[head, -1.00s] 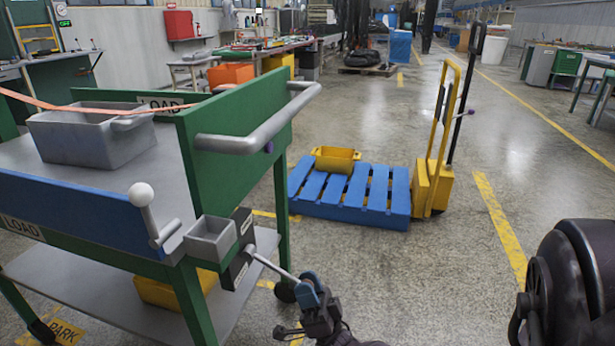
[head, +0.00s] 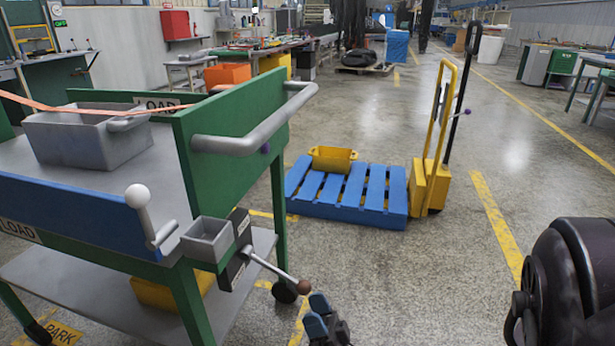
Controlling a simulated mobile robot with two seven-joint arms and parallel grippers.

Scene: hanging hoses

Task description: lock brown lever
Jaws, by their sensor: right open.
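The brown lever is a thin metal rod with a brown ball knob (head: 303,287). It sticks out from a dark block on the cart's near corner leg and slopes down to the right. My right gripper (head: 318,314), with blue fingertips, is open and empty just below and right of the knob. A small gap shows between them. The lower part of this gripper is cut off by the picture's bottom edge. My left gripper is not in view.
The green cart (head: 230,128) fills the left, with a grey bin (head: 85,140) on top. A white-knobbed lever (head: 138,197) and a small grey box (head: 207,240) sit near the corner. A blue pallet (head: 340,195) and yellow pallet truck (head: 430,185) stand beyond.

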